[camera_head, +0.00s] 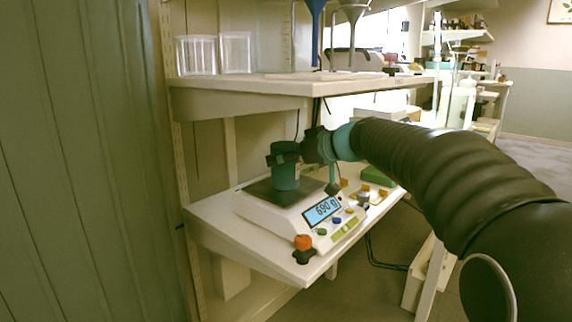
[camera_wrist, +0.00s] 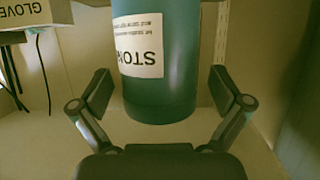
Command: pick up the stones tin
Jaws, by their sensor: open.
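The stones tin (camera_head: 286,178) is a teal cylinder standing upright on the dark plate of a white scale (camera_head: 262,211). In the wrist view the tin (camera_wrist: 180,98) fills the upper middle, with a white label partly reading "STO"; its top is cut off by the frame. My gripper (camera_head: 284,153) is at the upper part of the tin in the head view. In the wrist view my gripper (camera_wrist: 163,85) is open, with one finger on each side of the tin. Gaps show beside the tin, so the fingers look apart from it.
The scale's display (camera_head: 322,209) reads 690 g. An orange-topped knob (camera_head: 303,243) stands at the shelf's front corner. An upper shelf (camera_head: 270,88) with clear containers (camera_head: 235,52) hangs above the tin. A box marked "GLOVE" (camera_wrist: 30,12) is at the wrist view's top left.

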